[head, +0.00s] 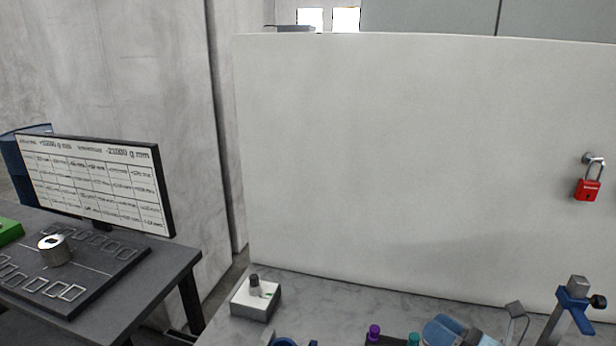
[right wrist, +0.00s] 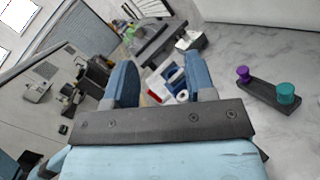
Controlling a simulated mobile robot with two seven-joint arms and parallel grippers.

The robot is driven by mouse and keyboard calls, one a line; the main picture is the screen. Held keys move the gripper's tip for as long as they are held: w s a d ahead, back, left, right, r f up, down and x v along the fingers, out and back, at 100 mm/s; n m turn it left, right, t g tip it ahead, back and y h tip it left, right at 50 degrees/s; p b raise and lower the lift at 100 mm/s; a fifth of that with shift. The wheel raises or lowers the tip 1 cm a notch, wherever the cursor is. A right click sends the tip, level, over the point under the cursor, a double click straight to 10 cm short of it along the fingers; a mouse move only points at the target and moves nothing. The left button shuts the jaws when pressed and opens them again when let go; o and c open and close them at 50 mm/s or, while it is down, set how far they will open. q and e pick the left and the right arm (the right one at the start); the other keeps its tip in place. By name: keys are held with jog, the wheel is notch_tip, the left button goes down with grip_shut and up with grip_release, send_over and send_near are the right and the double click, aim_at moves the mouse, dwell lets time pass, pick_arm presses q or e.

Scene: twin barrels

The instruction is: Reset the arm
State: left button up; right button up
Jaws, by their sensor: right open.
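My right gripper (right wrist: 160,72) shows in the right wrist view with its two blue fingers spread apart. It is open, with nothing held between the fingers. Beyond the gap lie blue, white and red items (right wrist: 174,80), which the fingers partly hide. A dark bar with a purple knob (right wrist: 243,74) and a teal knob (right wrist: 287,92) sits right of the fingers. In the head view a light blue part shows at the bottom edge, cut off, and I cannot tell its jaws there. My left gripper is not in view.
A white box with a dark knob (head: 257,297) stands on the grey marble bench (head: 340,290). A pale panel (head: 420,150) rises behind, with a red padlock (head: 587,189). A blue clamp-like fixture (head: 575,302) stands at the right. A monitor (head: 95,180) is on the left table.

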jog(key=s+d+f+m+t+h, duration=0.1)
jog(key=s+d+m+t+h, duration=0.2)
jog(key=m+h, duration=0.8)
jog(key=s+d+f+m+h, duration=0.15)
jog(key=d+m+h, duration=0.35)
jog(key=m, duration=1.1)
jog(key=s+a+f+m+g+y, duration=0.1)
jog(key=s+a+f+m+g, duration=0.15)
jog(key=s+f+g, duration=0.35)
jog(key=s+a+f+m+g+y, duration=0.1)
jog(key=s+a+f+m+g, duration=0.2)
jog(key=s, duration=0.4)
jog(key=s+a+f+m+g+y, duration=0.1)
jog(key=s+f+m+g, duration=0.3)
jog(key=s, duration=0.3)
jog(key=w+a+f+t+y+p, duration=0.2)
jog(key=w+a+f+t, duration=0.4)
jog(key=f, duration=0.3)
jog(key=shift+w+a+f+n+t+y+p, duration=0.2)
jog(key=shift+n+t+y+p, duration=0.15)
jog(key=shift+y, duration=0.25)
